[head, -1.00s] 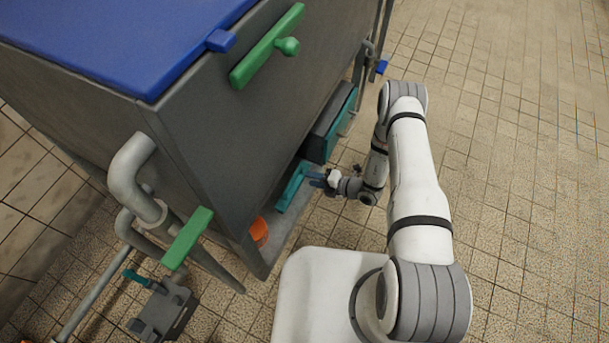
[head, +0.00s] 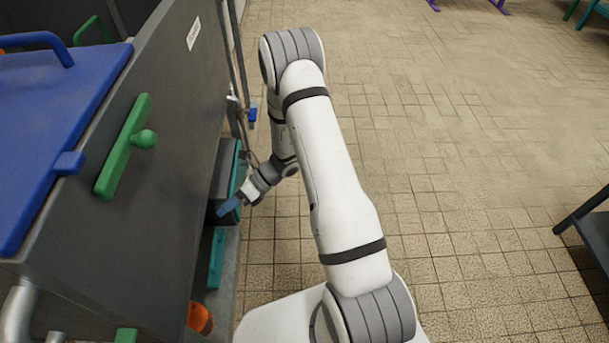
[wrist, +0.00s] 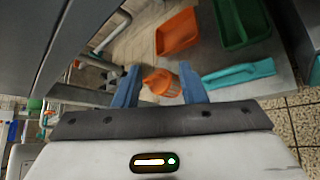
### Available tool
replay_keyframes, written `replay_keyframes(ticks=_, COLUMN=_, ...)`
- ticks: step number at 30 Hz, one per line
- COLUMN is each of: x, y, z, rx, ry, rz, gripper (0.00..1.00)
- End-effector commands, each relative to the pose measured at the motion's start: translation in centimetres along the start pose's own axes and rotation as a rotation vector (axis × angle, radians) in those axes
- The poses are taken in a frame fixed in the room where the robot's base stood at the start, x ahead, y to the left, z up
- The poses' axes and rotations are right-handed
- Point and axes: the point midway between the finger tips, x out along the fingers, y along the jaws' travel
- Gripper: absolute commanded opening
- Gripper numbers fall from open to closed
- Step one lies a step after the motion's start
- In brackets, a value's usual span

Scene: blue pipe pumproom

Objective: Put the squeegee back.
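A long teal piece (head: 216,258), which looks like the squeegee, lies on a grey ledge (head: 226,290) at the foot of the dark tank. In the wrist view the teal piece (wrist: 238,75) lies to the right of my fingers, apart from them. My gripper (head: 229,207) is low beside the tank, near a dark box with a teal front (head: 237,172). In the wrist view its two blue fingers (wrist: 166,88) are spread with nothing held. An orange object (wrist: 161,82) shows between them, farther off.
An orange tray-like item (wrist: 177,33) and a green one (wrist: 240,22) lie on the ledge in the wrist view. The dark tank (head: 150,190) with a blue lid (head: 60,110) closes off the left. Open tiled floor (head: 440,160) lies to the right.

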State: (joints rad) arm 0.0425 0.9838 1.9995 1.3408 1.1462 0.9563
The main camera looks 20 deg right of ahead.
Motion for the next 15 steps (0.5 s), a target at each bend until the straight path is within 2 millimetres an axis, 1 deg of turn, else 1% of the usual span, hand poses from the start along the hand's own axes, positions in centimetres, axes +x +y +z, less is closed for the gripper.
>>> replay_keyframes(ticks=1, x=-1.2, y=1.8, z=1.2, rx=-0.108, ry=0.043, rz=0.003, gripper=0.37)
replay_keyframes(ticks=3, x=-2.8, y=4.2, z=2.1, rx=-0.259, ry=0.113, rz=0.013, gripper=0.37)
replay_keyframes(ticks=5, x=-4.0, y=6.2, z=2.7, rx=-0.386, ry=0.174, rz=0.024, gripper=0.37)
replay_keyframes(ticks=6, x=-4.9, y=7.5, z=3.0, rx=-0.472, ry=0.216, rz=0.030, gripper=0.37)
replay_keyframes(ticks=11, x=-8.5, y=12.5, z=3.5, rx=-0.808, ry=0.389, rz=0.061, gripper=0.37)
replay_keyframes(ticks=12, x=-9.4, y=13.7, z=3.5, rx=-0.890, ry=0.434, rz=0.070, gripper=0.37)
replay_keyframes(ticks=15, x=-11.7, y=16.4, z=3.2, rx=-1.094, ry=0.552, rz=0.094, gripper=0.37)
